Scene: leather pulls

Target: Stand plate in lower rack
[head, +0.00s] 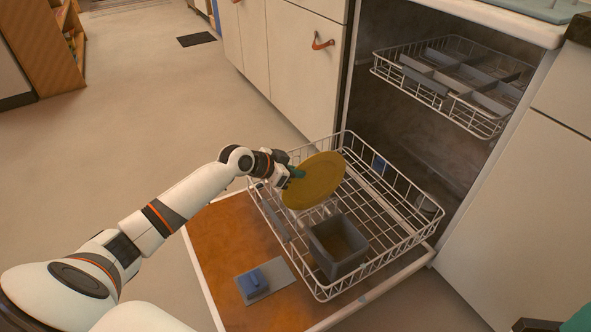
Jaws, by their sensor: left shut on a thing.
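A yellow plate (316,181) is held tilted over the back left part of the pulled-out lower rack (400,191), a white wire basket. My left gripper (293,173) is shut on the plate's left edge. Whether the plate's lower edge touches the rack's wires cannot be told. A grey cutlery basket (338,247) stands in the front part of the lower rack. My right gripper is not clearly in view.
The upper rack (455,80) is partly out above. Cabinets (300,60) stand behind; the floor at left is clear.

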